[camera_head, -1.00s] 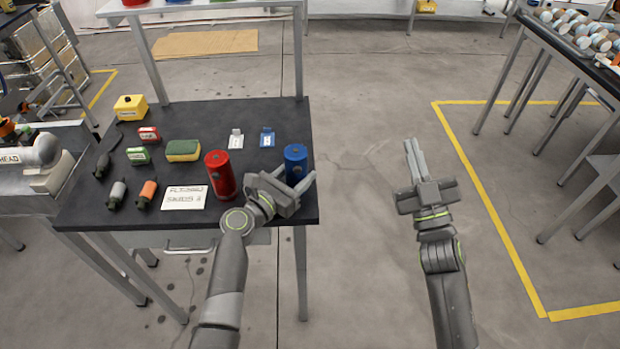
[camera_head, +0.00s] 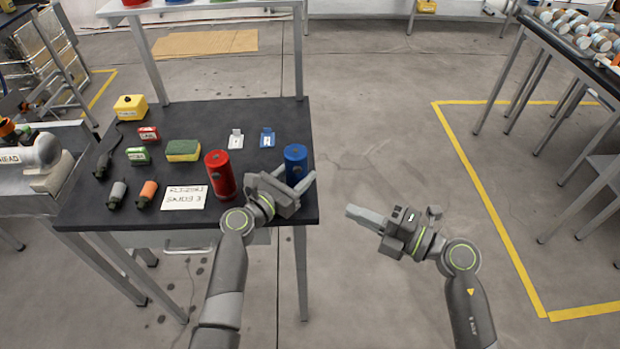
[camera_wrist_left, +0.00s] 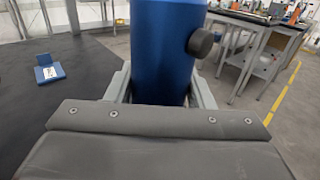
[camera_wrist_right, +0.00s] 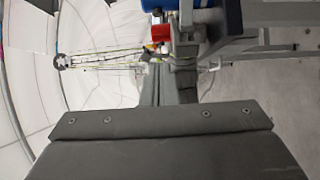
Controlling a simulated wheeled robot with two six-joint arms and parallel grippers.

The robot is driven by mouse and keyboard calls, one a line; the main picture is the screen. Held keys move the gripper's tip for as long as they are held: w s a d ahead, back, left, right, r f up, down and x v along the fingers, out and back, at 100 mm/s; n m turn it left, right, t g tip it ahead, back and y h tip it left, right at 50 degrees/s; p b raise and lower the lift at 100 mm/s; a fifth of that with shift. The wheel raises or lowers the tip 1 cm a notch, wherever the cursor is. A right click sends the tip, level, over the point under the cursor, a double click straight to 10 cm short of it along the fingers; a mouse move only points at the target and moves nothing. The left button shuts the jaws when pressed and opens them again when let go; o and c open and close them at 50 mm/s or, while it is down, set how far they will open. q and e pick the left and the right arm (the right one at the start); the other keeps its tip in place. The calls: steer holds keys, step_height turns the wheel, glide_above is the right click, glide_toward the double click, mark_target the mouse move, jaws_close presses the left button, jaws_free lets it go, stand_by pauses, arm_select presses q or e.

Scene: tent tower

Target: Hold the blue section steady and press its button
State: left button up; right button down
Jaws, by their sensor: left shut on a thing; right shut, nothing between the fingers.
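The blue section (camera_head: 296,158) is an upright blue cylinder near the front right corner of the black table. My left gripper (camera_head: 308,180) is shut on it from the near side. In the left wrist view the blue section (camera_wrist_left: 165,50) stands between the fingers, and its dark round button (camera_wrist_left: 201,43) sticks out on its right side. My right gripper (camera_head: 349,210) is shut and empty, to the right of the table, its tips pointing left and apart from the blue section. In the right wrist view the fingers (camera_wrist_right: 167,85) are together, with part of a blue shape at the top.
A red cylinder (camera_head: 220,175) stands left of my left gripper. A sponge (camera_head: 183,150), a white card (camera_head: 184,197), small boxes, a blue tag (camera_head: 267,138) and a white tag (camera_head: 235,139) lie on the table (camera_head: 120,212).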

mark_target(297, 170)
stand_by(0.3)
steer(key=x, duration=0.4)
steer(key=w+x, duration=0.1)
steer(key=x, duration=0.3)
steer(key=d+x, duration=0.1)
steer(key=x, duration=0.2)
steer(key=shift+w+a, duration=0.35)
steer(key=shift+w, duration=0.05)
steer(key=shift+w+a, duration=0.1)
steer(key=shift+w, duration=0.7)
